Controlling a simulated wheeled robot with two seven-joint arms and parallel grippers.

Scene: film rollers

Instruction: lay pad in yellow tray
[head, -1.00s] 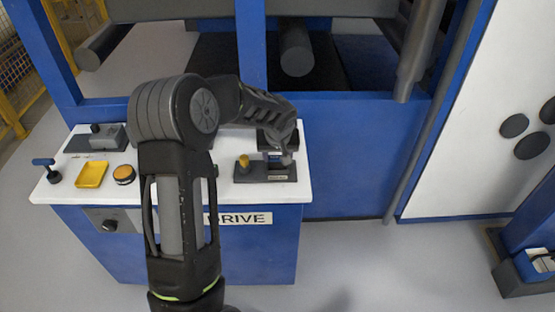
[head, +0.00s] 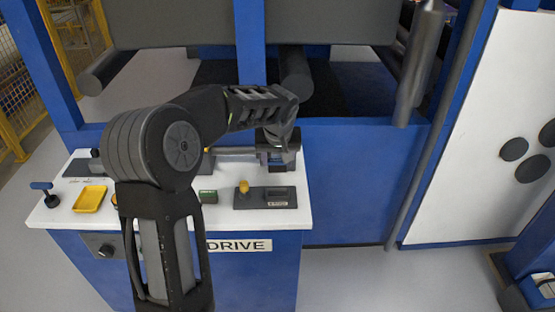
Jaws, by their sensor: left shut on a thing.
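The yellow tray (head: 90,198) lies on the left part of the white tabletop and looks empty. My left gripper (head: 277,143) is at the back right of the tabletop, at a dark fixture (head: 276,160). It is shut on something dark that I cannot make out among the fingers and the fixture. I cannot identify the pad for sure. A small green block (head: 208,196) lies near the middle front. My right gripper is not in view.
A blue-handled post (head: 43,192) stands left of the tray. A dark base with a yellow knob (head: 244,187) sits at the front right. A grey bar (head: 236,151) lies behind it. Blue frame posts and rollers (head: 296,75) rise behind the table.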

